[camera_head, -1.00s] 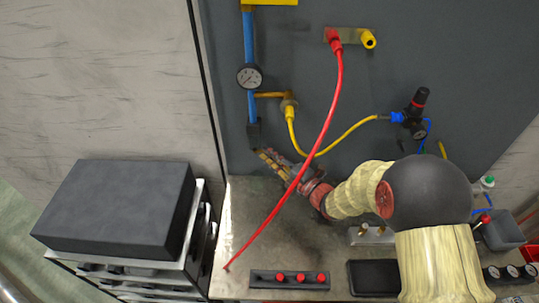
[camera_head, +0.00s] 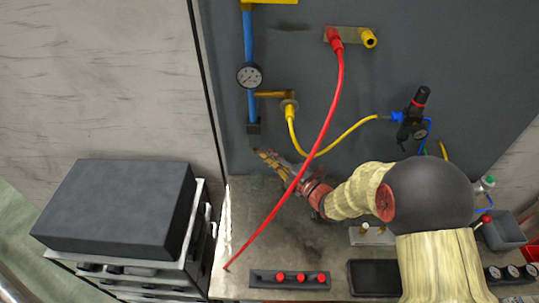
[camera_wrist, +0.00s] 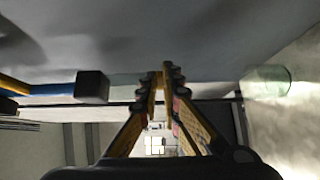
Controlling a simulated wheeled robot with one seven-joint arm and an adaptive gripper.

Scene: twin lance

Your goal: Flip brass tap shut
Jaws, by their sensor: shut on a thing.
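A yellow-brass branch (camera_head: 270,94) runs from the blue pipe (camera_head: 248,40) to a brass fitting (camera_head: 289,104) with a yellow hose on it. I cannot make out a tap lever there. A black block (camera_head: 253,128) sits at the pipe's lower end; it also shows in the wrist view (camera_wrist: 92,86), left of my fingers. My gripper (camera_head: 258,152) is just below the block, low by the panel. In the wrist view my gripper's fingertips (camera_wrist: 160,72) are close together, over a pale tube-like strip (camera_wrist: 125,88). What they hold is hidden.
A red hose (camera_head: 330,115) crosses in front of my gripper to the bench (camera_head: 240,225). A gauge (camera_head: 249,76) is on the blue pipe. A dark box (camera_head: 115,205) on a rack stands left. A strip with red knobs (camera_head: 290,279) lies on the bench's front.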

